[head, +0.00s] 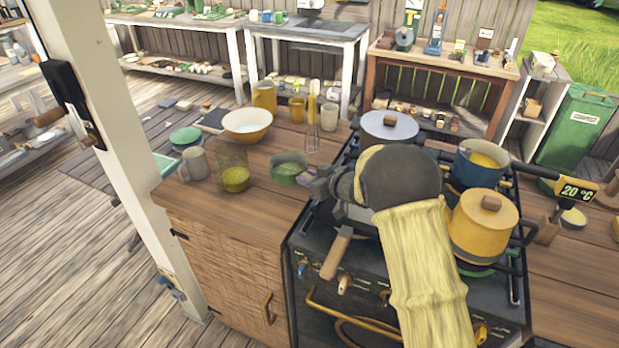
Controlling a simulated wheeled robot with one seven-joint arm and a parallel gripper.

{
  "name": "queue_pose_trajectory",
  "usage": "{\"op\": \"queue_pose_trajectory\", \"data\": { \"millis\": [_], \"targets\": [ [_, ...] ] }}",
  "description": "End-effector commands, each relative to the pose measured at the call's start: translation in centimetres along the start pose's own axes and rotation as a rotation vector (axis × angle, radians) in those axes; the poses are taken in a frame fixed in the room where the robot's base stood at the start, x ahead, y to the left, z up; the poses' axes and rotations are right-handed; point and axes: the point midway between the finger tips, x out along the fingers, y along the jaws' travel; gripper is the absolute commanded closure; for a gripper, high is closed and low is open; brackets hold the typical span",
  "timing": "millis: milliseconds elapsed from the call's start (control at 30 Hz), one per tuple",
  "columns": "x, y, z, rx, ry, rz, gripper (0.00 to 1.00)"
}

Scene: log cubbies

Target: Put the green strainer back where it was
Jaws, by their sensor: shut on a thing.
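The green strainer (288,172) looks like a small round green bowl at the right part of the wooden counter (215,212), left of the stove. My gripper (308,181) reaches in from the right over the stove's left edge and is shut on the strainer's right side, where a handle seems to be. The jaws are small and partly hidden by my dark wrist, so the exact grip is unclear. The strainer looks upright, at or just above the counter; I cannot tell whether it touches.
The stove holds a grey lidded pot (388,128), a blue pot (481,163) and a yellow pot (483,225). The counter's front left is bare.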

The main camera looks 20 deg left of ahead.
Motion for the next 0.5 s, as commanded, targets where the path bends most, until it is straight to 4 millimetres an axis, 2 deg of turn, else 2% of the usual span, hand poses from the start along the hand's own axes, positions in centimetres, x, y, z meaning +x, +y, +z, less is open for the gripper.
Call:
{"op": "queue_pose_trajectory", "data": {
  "millis": [267, 300, 400, 500],
  "targets": [
    [0.22, 0.02, 0.93, 0.002, -0.008, 0.001, 1.0],
    [0.23, 0.02, 1.02, 0.002, -0.009, 0.001, 0.67],
    [0.22, 0.05, 1.06, 0.002, -0.01, 0.001, 0.51],
    [0.21, 0.08, 1.08, 0.002, -0.01, 0.002, 0.51]
  ]
}}
